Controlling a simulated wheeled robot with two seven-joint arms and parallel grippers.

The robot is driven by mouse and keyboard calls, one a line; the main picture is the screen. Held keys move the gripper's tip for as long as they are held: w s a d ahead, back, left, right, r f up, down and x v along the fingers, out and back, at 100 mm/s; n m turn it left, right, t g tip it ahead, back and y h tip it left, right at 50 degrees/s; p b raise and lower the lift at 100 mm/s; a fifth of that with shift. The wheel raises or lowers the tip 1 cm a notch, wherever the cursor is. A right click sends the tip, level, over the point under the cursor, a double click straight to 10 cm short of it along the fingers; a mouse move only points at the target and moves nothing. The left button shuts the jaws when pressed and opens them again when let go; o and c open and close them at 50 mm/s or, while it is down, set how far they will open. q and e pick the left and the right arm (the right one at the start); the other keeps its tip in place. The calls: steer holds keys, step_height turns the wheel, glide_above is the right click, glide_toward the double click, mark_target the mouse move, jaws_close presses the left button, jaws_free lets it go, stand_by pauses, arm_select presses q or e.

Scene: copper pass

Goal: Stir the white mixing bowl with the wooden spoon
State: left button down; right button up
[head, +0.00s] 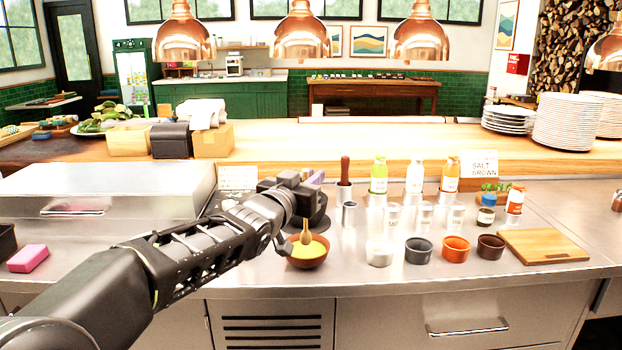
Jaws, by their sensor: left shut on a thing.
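A brown bowl (307,264) with yellow contents stands on the steel counter near its front edge. A wooden spoon (306,232) stands roughly upright in it, its lower part in the yellow contents. My left gripper (297,240) is at the bowl, shut on the spoon; my dark wrist hides part of the grip. No large white mixing bowl shows; the bowl with the spoon looks brown. A small white bowl (379,253) stands to its right. My right gripper is not in view.
To the right stand a dark bowl (418,251), an orange bowl (456,250) and a cutting board (542,246). Bottles (414,176) and clear containers stand behind them. A pink sponge (28,259) lies at far left.

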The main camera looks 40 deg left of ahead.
arm_select(q)
steer(key=w+d+f+h, duration=0.1)
steer(key=w+d+f, duration=0.3)
steer(key=d+f, duration=0.3)
steer(key=s+d+f+m+h, duration=0.1)
steer(key=d+f, duration=0.7)
steer(key=f, duration=0.4)
steer(key=s+d+f+m+h, duration=0.1)
steer(key=d+f, duration=0.7)
steer(key=f, duration=0.5)
steer(key=shift+d+f, duration=0.25)
steer(key=shift+d, duration=0.05)
